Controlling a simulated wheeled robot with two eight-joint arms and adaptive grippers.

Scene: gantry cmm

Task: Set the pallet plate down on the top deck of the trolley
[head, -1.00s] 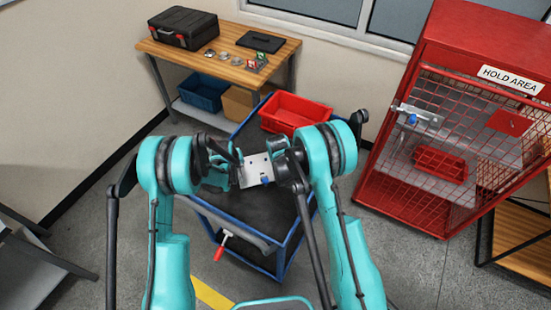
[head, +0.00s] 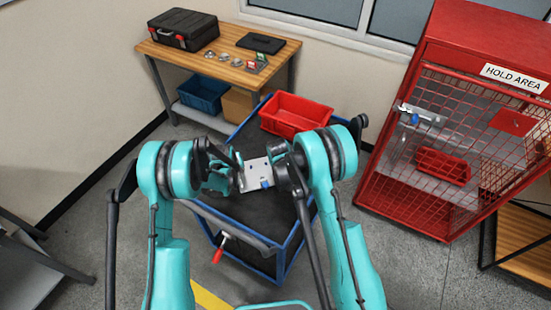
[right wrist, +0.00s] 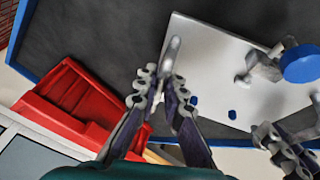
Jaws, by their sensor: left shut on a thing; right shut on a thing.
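The pallet plate (head: 256,173) is a light grey plate with blue parts on it, including a round blue knob (right wrist: 301,64). It is held between my two grippers over the dark top deck (head: 247,210) of the blue-framed trolley. My left gripper (head: 236,179) is shut on the plate's left side. My right gripper (head: 278,169) is shut on its right side; in the right wrist view its fingers (right wrist: 163,95) close on a bar-like handle at the plate's edge. The left fingers show at lower right there. I cannot tell the gap between plate and deck.
A red bin (head: 296,115) stands at the far end of the trolley deck. A wooden bench (head: 212,62) with a black case (head: 183,28) is behind. A red HOLD AREA cage (head: 455,135) stands at right. The deck's near part is clear.

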